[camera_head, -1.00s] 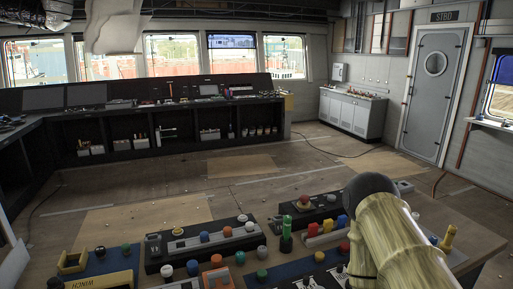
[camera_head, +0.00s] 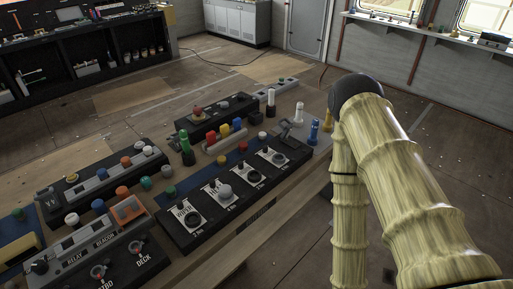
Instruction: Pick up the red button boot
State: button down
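Several red pieces show on the wooden table, and I cannot tell for sure which is the red button boot. A small red cap (camera_head: 243,146) sits among loose caps near the middle. A red block-like piece (camera_head: 211,139) stands in a light tray beside yellow and blue ones. A red mushroom button (camera_head: 197,109) sits on a black box at the back. My gripper is out of view; only my arm shows at the right, bending down past the table's right side.
A black panel with several knobs (camera_head: 221,194) lies along the table's front edge. Green (camera_head: 186,149), white (camera_head: 299,112) and blue (camera_head: 313,131) upright pieces stand nearby. Left are the RELAY/BEACON box (camera_head: 85,240) and an orange frame (camera_head: 129,209). Floor is open behind the table.

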aim_at(243, 146)
jog(key=u, duration=0.15)
jog(key=k, duration=0.4)
jog(key=z, duration=0.7)
jog(key=i, duration=1.45)
jog(key=u, duration=0.95)
jog(key=k, duration=0.5)
jog(key=u, duration=1.45)
